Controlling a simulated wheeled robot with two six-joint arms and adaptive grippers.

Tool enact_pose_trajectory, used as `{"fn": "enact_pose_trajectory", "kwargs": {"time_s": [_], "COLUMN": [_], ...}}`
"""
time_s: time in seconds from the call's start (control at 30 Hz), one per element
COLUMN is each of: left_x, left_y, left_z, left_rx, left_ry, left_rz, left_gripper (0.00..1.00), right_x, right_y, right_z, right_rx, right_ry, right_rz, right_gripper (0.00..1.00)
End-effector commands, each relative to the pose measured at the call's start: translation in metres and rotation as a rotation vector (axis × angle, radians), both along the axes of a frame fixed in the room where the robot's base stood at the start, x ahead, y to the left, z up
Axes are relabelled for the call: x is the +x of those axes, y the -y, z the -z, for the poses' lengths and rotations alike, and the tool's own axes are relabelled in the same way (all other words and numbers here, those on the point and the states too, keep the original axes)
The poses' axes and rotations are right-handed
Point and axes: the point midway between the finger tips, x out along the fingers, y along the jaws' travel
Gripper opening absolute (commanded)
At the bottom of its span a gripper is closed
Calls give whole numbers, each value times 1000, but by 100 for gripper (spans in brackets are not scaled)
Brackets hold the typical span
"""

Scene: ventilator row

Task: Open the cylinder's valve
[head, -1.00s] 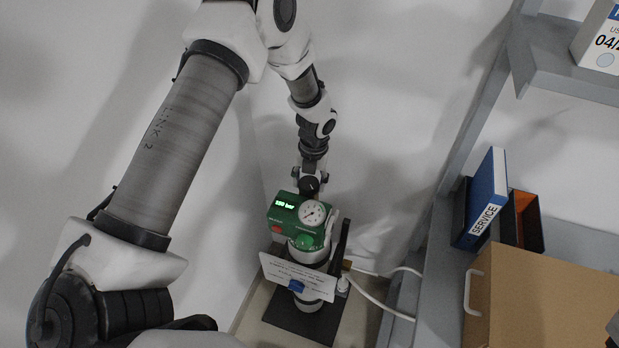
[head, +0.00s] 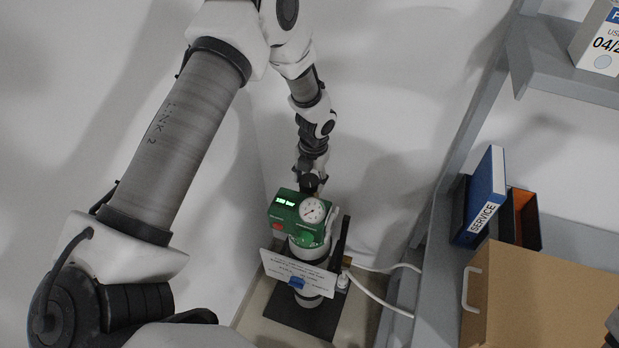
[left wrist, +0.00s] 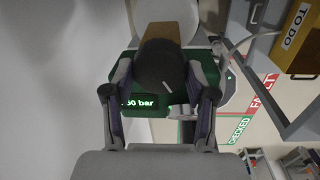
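The cylinder (head: 306,302) stands upright on a dark base, with a green valve unit (head: 283,208) on top. The unit has a lit display, a round white gauge, a green knob and a red patch. A black round knob (head: 311,184) is at its far side; it shows large in the left wrist view (left wrist: 160,65) with a white mark on its face. My left gripper (head: 312,175) is at this knob, with its fingers (left wrist: 158,72) on either side, apparently shut on it. The display reads in bar, partly hidden in the wrist view. My right gripper is not in view.
A white card (head: 298,273) hangs before the cylinder. A pale hose (head: 375,298) runs right to a grey shelf frame (head: 432,270) holding a blue SERVICE binder (head: 486,200) and a cardboard box (head: 540,300). White walls stand behind and left.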

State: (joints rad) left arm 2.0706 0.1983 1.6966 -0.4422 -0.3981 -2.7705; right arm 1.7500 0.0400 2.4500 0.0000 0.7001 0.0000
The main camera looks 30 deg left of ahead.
Motion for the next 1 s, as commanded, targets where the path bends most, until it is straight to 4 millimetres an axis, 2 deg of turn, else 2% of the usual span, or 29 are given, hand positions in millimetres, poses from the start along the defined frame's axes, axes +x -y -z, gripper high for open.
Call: {"fn": "enact_pose_trajectory", "kwargs": {"time_s": [0.03,0.07,0.37,0.47,0.57,0.83,1.0], "left_x": [-3,-2,0,0,1,1,1], "left_y": [0,0,0,0,2,7,9], "left_z": [2,2,0,-7,-24,-92,-115], "left_rx": [0,0,0,0,0,0,0], "left_ry": [-7,-7,-1,1,3,1,-2], "left_rz": [-1,-1,-1,-1,-1,-1,0], "left_gripper": [74,82,82,82,82,82,82], "right_x": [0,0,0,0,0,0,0], "right_y": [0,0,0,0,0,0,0], "right_z": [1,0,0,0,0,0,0], "right_rx": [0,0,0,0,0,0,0], "right_ry": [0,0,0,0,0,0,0], "right_rz": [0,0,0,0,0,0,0], "right_gripper": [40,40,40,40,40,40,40]}}
